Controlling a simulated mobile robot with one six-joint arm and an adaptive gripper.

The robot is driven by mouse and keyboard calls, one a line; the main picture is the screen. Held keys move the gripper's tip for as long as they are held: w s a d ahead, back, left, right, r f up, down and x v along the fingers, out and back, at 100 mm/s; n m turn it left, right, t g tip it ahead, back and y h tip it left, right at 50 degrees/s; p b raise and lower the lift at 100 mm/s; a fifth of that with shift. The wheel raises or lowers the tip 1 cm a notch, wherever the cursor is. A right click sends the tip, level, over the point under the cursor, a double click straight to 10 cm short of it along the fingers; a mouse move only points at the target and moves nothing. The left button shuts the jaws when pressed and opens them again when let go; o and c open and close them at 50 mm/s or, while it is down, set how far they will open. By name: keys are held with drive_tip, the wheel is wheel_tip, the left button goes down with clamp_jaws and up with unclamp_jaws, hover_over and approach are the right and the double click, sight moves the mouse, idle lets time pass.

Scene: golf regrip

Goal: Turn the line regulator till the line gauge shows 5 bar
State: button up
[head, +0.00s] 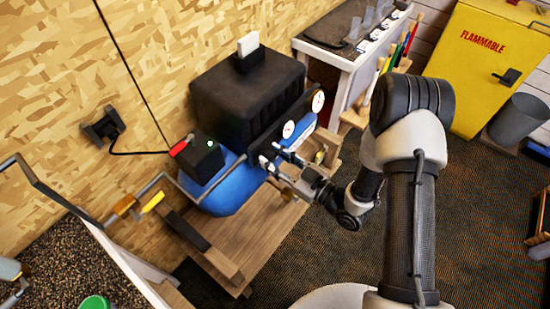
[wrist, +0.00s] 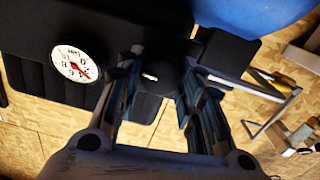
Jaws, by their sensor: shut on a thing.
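The air compressor has a blue tank (head: 225,192) and a black housing (head: 245,95). Two white round gauges sit on its front, an upper one (head: 318,100) and a lower one (head: 288,129); which is the line gauge I cannot tell. One gauge (wrist: 74,63) shows large in the wrist view, its red needle pointing to the picture's lower right; its value is too small to read surely. My gripper (head: 271,156) is at the compressor's front.
A black box (head: 203,160) with a red lever and green light is on the tank. A yellow-handled valve (head: 152,202) is at left. A wooden platform (head: 245,240) bears the compressor. A bench (head: 340,55) and yellow cabinet (head: 487,65) stand behind. The floor at right is mostly clear.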

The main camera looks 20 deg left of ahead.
drive_tip(key=m+p, duration=0.1)
drive_tip(key=m, duration=0.4)
drive_tip(key=shift+w+m, duration=0.1)
drive_tip(key=shift+m, duration=0.2)
drive_tip(key=m+p, duration=0.1)
drive_tip(key=m, duration=0.3)
drive_tip(key=shift+m, duration=0.6)
drive_tip(key=shift+g, duration=0.3)
drive_tip(key=o, duration=1.1)
drive_tip(key=shift+c, duration=0.2)
drive_tip(key=shift+d, duration=0.1)
drive_tip(key=v, duration=1.2)
